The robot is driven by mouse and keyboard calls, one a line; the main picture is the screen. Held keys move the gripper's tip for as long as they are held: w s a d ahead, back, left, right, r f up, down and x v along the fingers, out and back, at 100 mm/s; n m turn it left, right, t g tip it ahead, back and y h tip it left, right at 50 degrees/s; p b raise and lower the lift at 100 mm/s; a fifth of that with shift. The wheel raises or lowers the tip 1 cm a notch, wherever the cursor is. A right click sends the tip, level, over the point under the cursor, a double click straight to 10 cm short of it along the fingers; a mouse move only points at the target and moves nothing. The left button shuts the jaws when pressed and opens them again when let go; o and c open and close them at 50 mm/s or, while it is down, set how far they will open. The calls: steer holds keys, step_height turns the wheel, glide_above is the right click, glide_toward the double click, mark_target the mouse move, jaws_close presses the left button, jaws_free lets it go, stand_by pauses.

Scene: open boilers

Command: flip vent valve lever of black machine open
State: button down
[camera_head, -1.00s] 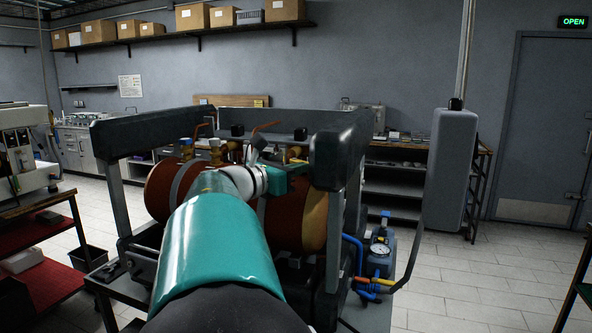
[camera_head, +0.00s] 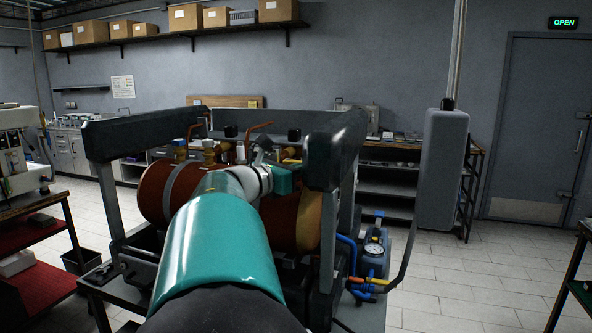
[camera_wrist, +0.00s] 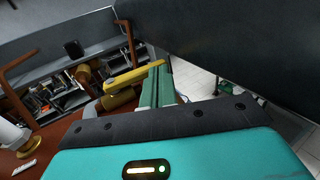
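The black machine is a boiler with a thick dark frame (camera_head: 110,139) and copper-red drums (camera_head: 154,190), in the middle of the head view. In the wrist view, a yellow lever (camera_wrist: 128,77) lies slanted over a brass valve fitting, its far end beside my fingertips. I take it for the vent valve lever. My gripper (camera_wrist: 159,72) has green fingers side by side with no clear gap. It is inside the frame, above the drums. I cannot tell whether the fingers touch the lever. My teal arm (camera_head: 216,245) hides much of the machine in the head view.
A dark frame beam (camera_wrist: 230,45) is close on the right of my gripper in the wrist view. A copper pipe (camera_wrist: 130,42) rises behind the lever. A blue unit with a gauge (camera_head: 374,248) stands right of the machine. Tiled floor is free further right.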

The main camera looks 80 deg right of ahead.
steer(key=shift+s+d, duration=0.3)
steer(key=shift+s, duration=0.05)
stand_by(0.4)
